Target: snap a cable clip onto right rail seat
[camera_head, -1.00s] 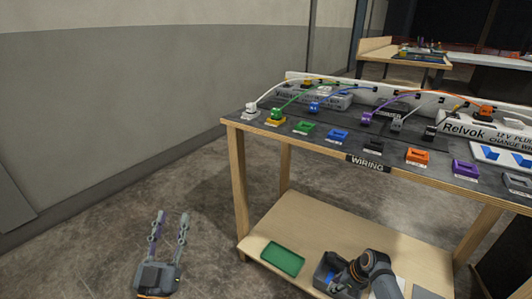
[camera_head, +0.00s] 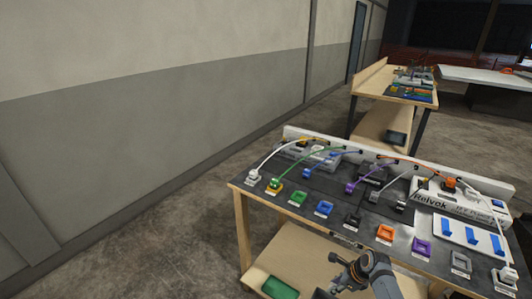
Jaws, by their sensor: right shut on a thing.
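My right gripper (camera_head: 343,270) is in front of the table's front edge, low in the head view. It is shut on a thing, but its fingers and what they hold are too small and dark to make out. The white back rail (camera_head: 318,135) runs along the rear of the wiring table, with small dark clips (camera_head: 361,152) on it. Coloured cables arch up to the rail from plugs on the table. I cannot tell which spot is the right rail seat. My left gripper is out of view.
The wiring table (camera_head: 300,232) holds a row of coloured sockets, such as the orange socket (camera_head: 385,234). A white Relvok box (camera_head: 440,200) stands at the right. A green tray (camera_head: 280,287) lies on the lower shelf. Open floor lies left of the table.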

